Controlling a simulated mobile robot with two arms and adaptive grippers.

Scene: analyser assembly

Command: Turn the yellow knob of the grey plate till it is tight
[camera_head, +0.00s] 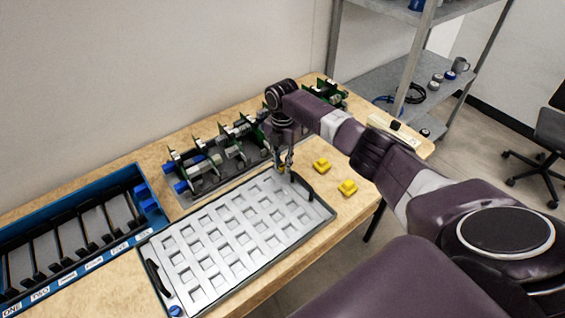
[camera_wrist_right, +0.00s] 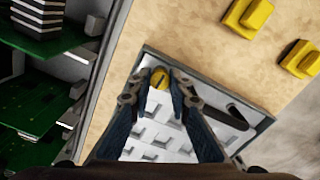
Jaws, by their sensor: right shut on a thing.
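The grey plate (camera_head: 215,262) lies on the table, a flat sheet with rows of square openings and dark handles at its ends. Its yellow knob (camera_wrist_right: 158,79) sits at the plate's far corner, between the fingertips of my right gripper (camera_wrist_right: 160,82) in the right wrist view. A slot line shows on the knob's top. In the head view my right gripper (camera_head: 283,168) reaches down to that corner and mostly hides the knob. The fingers are closed on the knob's sides. My left gripper is in neither view.
Two loose yellow blocks (camera_head: 347,187) (camera_head: 321,165) lie right of the plate. A rack of green boards (camera_head: 240,145) stands behind it. A blue bin with labelled slots (camera_head: 92,262) is at the left. A metal shelf (camera_head: 385,75) stands beyond the table.

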